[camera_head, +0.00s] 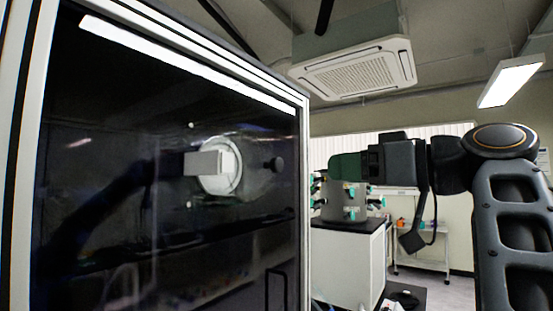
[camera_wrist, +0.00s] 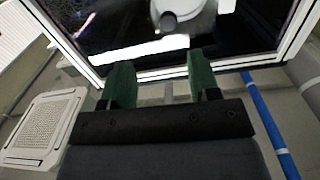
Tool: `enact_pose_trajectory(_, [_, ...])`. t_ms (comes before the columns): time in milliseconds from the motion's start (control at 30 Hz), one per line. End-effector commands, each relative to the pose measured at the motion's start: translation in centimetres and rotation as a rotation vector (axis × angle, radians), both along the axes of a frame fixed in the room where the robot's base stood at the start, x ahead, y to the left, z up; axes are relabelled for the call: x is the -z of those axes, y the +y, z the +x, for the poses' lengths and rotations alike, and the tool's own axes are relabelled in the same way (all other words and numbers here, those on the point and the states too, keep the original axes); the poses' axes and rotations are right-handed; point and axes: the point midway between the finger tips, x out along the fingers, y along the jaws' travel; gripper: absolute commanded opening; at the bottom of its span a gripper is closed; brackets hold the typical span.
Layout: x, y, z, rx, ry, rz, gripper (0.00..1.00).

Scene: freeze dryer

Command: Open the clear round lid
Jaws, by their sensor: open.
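A dark glossy panel in a pale frame (camera_head: 303,200) fills the left of the head view. On or behind it is a pale round fitting (camera_head: 236,172) with a whitish box-like shape. A dark round knob (camera_head: 278,165) stands at its right; I take these for the clear round lid, whose clear edge is hard to make out. In the wrist view the pale rounded shape (camera_wrist: 200,12) and knob (camera_wrist: 168,22) lie beyond the fingertips at the top. My gripper (camera_wrist: 158,60) is open and empty, its green fingers apart. In the head view my gripper (camera_head: 333,167) is right of the panel, apart from the knob.
A grey manifold with several teal valves (camera_head: 345,203) stands on a white cabinet (camera_head: 345,262) behind my gripper. A white shelf cart (camera_head: 422,245) is farther back. A ceiling air unit (camera_head: 355,68) is overhead. The wrist view also shows a blue pipe (camera_wrist: 268,125).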

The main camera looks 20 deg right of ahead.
Motion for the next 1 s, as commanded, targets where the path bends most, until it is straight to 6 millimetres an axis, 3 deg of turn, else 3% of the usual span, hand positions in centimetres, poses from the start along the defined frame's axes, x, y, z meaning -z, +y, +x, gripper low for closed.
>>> enact_pose_trajectory(100, [-1.2, 0.5, -0.5, -0.017, -0.042, -0.03, 0.56])
enact_pose_trajectory(267, [-1.5, 1.6, 0.6, -0.027, -0.052, -0.037, 0.56])
enact_pose_trajectory(700, [-1.6, 5.8, 6.4, -0.027, -0.048, -0.035, 0.56])
enact_pose_trajectory(1000, [-1.5, 7.8, 9.3, -0.023, -0.048, -0.035, 0.56])
